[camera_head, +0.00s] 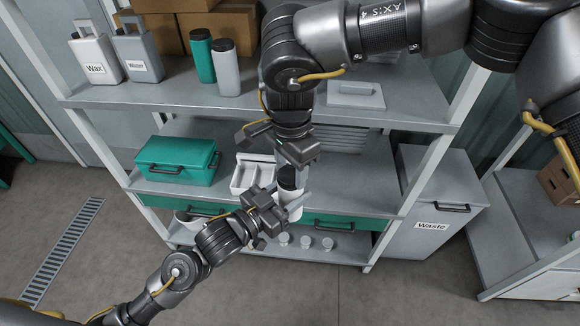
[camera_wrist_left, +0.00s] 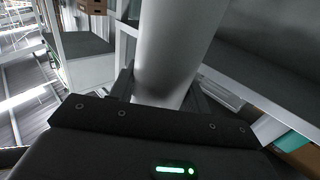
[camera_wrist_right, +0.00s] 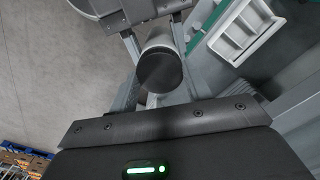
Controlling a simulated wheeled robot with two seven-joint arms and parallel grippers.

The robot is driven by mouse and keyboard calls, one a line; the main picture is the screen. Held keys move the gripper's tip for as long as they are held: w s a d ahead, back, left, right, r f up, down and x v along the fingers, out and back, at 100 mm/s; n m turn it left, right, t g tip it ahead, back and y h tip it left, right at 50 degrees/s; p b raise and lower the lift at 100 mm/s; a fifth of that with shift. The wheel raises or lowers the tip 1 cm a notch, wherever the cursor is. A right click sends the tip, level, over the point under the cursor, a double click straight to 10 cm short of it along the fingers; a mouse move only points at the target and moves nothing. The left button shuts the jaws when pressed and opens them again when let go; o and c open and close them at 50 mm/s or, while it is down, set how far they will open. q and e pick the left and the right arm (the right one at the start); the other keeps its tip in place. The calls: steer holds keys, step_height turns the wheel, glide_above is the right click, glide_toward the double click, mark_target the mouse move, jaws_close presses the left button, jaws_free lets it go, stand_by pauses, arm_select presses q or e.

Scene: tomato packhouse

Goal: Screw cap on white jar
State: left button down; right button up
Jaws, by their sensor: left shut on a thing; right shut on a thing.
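The white jar (camera_head: 294,211) is held out in front of the shelf rack, its dark cap (camera_head: 288,178) at its upper end. My left gripper (camera_head: 287,207) comes from the lower left and is shut on the jar body; the jar also fills the middle of the left wrist view (camera_wrist_left: 178,48). My right gripper (camera_head: 298,172) reaches down from above and is shut on the cap. In the right wrist view the round cap top (camera_wrist_right: 160,72) lies between the fingers, with the white jar behind it. How tightly the cap sits cannot be told.
A white compartment tray (camera_head: 240,188) and a green toolbox (camera_head: 176,160) stand on the middle shelf. Several small jars (camera_head: 305,242) stand on the lower shelf. Bottles and canisters (camera_head: 95,55) are on the top shelf. A Waste bin (camera_head: 436,215) stands at right.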

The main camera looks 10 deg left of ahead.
steer(key=m, duration=0.7)
steer(key=shift+m, duration=0.4)
steer(key=m, duration=1.6)
steer(key=shift+m, duration=0.3)
steer(key=o, duration=1.1)
steer(key=shift+o, duration=0.2)
step_height(320, 180, up, 12)
